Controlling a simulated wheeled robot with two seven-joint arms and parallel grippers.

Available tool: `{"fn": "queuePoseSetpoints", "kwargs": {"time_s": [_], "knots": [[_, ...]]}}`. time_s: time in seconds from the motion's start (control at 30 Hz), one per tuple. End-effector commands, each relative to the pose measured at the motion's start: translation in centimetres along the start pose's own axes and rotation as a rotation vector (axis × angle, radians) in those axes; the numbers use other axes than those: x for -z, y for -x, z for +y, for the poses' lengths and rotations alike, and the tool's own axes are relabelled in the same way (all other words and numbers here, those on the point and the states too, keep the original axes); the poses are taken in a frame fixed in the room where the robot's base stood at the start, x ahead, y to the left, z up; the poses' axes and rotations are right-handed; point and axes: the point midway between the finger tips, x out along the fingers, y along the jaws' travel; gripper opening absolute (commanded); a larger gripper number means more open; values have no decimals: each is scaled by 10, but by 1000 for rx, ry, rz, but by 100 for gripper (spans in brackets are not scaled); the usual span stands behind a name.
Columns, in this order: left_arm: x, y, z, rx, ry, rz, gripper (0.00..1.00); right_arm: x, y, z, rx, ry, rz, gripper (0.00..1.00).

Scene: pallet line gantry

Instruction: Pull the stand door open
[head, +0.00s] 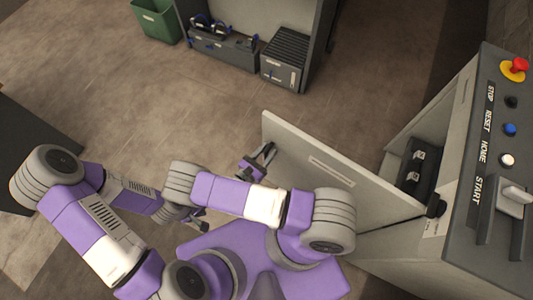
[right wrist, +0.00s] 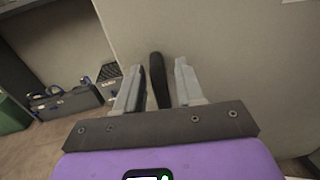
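The stand door (head: 310,165) is a light grey panel standing swung out from the grey control stand (head: 460,130), so the stand's inside shows. It also fills much of the right wrist view (right wrist: 230,60). My right gripper (head: 264,156) is at the door's free end. In the right wrist view its two fingers (right wrist: 159,88) are apart, with a dark bar handle (right wrist: 158,78) between them and a visible gap on each side. My left gripper (head: 201,226) shows partly at the lower middle, away from the door; its fingers are unclear.
A dark box with pale items (head: 418,166) sits inside the stand. The panel above carries a red button (head: 517,66) and other controls. A green bin (head: 158,20) and a dark grey case (head: 286,60) stand at the back. The floor between is clear.

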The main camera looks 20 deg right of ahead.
Motion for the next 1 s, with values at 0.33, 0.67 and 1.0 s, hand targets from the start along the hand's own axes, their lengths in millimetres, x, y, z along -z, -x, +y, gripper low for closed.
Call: {"fn": "queuePoseSetpoints", "kwargs": {"time_s": [0.33,0.67,1.0], "knots": [[-1,23,9,0,0,0,43,-63,0,0,1,-1,1,38],[-1,24,9,0,0,0,43,-69,0,0,1,0,1,38],[-1,24,9,0,0,0,43,-69,0,0,1,0,0,38]]}}
